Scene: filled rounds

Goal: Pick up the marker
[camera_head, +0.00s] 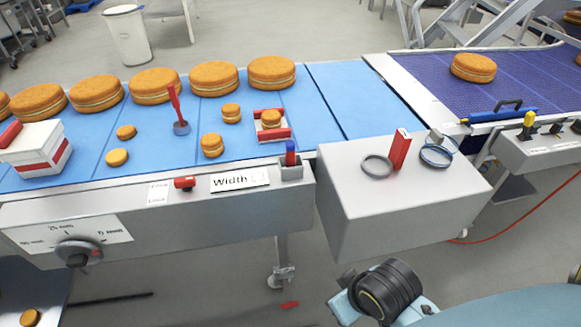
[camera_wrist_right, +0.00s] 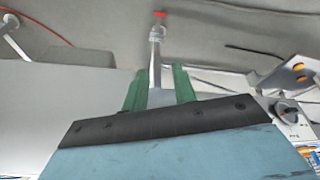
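The marker (camera_head: 290,152) has a blue body with red below its top. It stands upright in a small grey holder (camera_head: 291,171) on the conveyor's front edge, right of the "Width" label; its lower part is hidden in the holder. My right gripper (camera_wrist_right: 158,82) shows only in the right wrist view. Its two green fingers are apart with nothing held; a metal leg appears beyond them. The marker is not seen in that view. In the head view only part of my right arm shows at the bottom. My left gripper is in neither view.
A blue conveyor (camera_head: 340,100) carries several round cakes. A grey box (camera_head: 400,205) right of the holder bears a red block (camera_head: 400,149) and rings (camera_head: 377,167). A red-handled tool (camera_head: 175,105) stands on the belt. A small red piece (camera_head: 290,305) lies on the floor.

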